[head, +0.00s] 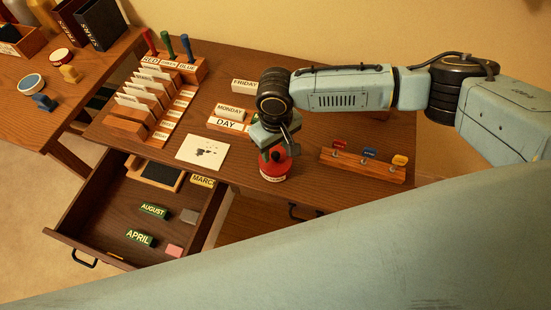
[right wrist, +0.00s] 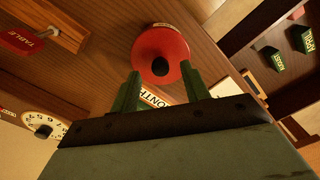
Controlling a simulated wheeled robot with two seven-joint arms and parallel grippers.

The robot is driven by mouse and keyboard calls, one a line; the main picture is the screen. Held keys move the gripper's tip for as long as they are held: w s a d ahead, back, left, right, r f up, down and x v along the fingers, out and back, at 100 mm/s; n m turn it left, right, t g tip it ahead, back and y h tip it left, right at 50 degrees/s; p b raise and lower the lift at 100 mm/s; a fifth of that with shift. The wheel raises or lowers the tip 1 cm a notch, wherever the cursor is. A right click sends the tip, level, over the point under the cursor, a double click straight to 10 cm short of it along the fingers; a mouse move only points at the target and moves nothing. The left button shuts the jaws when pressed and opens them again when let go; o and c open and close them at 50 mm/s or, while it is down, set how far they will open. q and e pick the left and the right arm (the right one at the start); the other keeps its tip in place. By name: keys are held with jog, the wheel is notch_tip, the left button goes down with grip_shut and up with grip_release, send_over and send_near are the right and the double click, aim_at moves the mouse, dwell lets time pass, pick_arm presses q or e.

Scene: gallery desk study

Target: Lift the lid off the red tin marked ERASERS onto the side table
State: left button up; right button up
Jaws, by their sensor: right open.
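The red tin (head: 274,170) stands upright on the desk near its front edge, with a white label low on its side that is too small to read. Its red lid (right wrist: 162,44) has a black knob (right wrist: 160,65) and sits on the tin. My right gripper (head: 276,150) is over the tin, pointing down, and partly hides it. In the right wrist view, its two green fingers (right wrist: 161,84) are open and apart, with the knob just beyond the gap between their tips. Nothing is held. My left gripper is not in view. A side table (head: 22,108) stands at the left.
The side table carries a red-topped round tin (head: 61,55), a blue-topped one (head: 32,83) and stamps. An open drawer (head: 75,212) juts from the desk. A white card (head: 203,152) and a wooden rack (head: 365,167) flank the tin. A card sorter (head: 155,95) stands further left.

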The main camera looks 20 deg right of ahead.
aim_at(275, 158)
jog(key=shift+f, duration=1.45)
grip_shut()
